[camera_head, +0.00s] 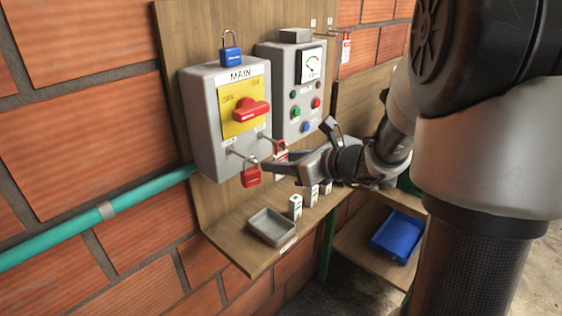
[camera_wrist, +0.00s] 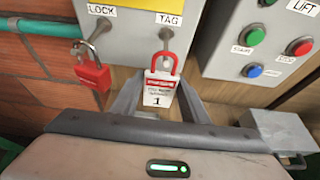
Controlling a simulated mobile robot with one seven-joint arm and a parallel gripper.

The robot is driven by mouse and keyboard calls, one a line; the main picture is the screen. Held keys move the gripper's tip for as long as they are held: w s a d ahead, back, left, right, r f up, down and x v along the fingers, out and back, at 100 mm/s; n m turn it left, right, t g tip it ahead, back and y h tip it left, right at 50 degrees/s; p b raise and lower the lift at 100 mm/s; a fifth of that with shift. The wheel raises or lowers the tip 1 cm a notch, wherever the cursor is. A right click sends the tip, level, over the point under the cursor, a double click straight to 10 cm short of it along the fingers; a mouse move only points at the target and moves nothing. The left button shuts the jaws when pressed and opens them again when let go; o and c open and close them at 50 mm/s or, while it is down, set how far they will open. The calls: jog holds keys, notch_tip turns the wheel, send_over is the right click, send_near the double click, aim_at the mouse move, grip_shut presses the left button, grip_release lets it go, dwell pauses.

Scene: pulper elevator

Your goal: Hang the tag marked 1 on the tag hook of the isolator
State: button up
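The tag marked 1 (camera_wrist: 158,92) is white and red with a red loop on top. It is upright between the two fingers of my gripper (camera_wrist: 161,80), whose tips appear to press on its side edges. It also shows, partly hidden, in the head view (camera_head: 281,155). The tag hook (camera_wrist: 166,38) is a metal peg under the TAG label on the grey MAIN isolator (camera_head: 205,125). The tag's red loop overlaps the peg's end in the wrist view; I cannot tell whether it is around the peg. My gripper also shows in the head view (camera_head: 268,167).
A red padlock (camera_wrist: 92,72) hangs from the LOCK hook just left of my gripper. A control box (camera_head: 289,70) is to the right. Below is a shelf with a grey tray (camera_head: 271,227) and small white boxes (camera_head: 295,207). A blue padlock (camera_head: 230,52) sits on the isolator.

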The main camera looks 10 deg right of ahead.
jog(key=o, duration=0.3)
jog(key=shift+d, duration=0.1)
